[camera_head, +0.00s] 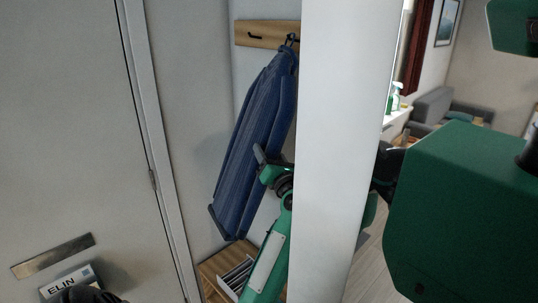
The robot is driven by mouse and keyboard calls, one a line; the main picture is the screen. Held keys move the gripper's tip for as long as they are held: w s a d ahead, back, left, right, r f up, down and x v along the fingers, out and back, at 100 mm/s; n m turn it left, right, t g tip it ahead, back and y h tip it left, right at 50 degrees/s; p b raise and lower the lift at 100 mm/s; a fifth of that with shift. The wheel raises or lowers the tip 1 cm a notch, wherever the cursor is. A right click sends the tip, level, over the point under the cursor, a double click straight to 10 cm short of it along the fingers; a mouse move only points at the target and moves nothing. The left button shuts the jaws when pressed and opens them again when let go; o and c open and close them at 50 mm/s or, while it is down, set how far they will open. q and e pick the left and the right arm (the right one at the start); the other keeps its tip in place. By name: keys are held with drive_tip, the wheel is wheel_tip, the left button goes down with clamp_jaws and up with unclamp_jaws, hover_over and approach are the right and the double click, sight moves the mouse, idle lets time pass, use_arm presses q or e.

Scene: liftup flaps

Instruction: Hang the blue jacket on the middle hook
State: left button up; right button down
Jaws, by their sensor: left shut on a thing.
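The blue jacket (252,135) hangs long and slightly slanted below a wooden hook rack (268,27) on the wall. Its top end reaches a dark hook (292,39) beside the white pillar; I cannot tell whether its loop is over the hook. Another dark hook (255,36), to the left, is bare. The rack's right part is hidden behind the pillar. My left gripper (264,163) is at the jacket's right edge, about halfway down, shut on the jacket; the fingertips are partly hidden in the cloth.
The white pillar (340,140) stands close on the right of the jacket and blocks the view. A door (75,130) with a mail slot and an ELIN sign is at left. A wooden bench or rack (215,272) is below. A room with a grey sofa (437,107) lies beyond.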

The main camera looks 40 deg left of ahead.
use_arm(q)
drive_tip(key=shift+w+f, duration=0.15)
drive_tip(key=shift+f, duration=0.15)
use_arm(e)
drive_tip(key=shift+f, duration=0.2)
idle(0.5)
drive_tip(key=shift+r, duration=0.1)
idle(0.6)
use_arm(q)
drive_tip(key=o, duration=1.5)
drive_tip(key=shift+d, duration=0.1)
drive_tip(key=shift+c, duration=0.2)
drive_tip(key=shift+f, duration=0.1)
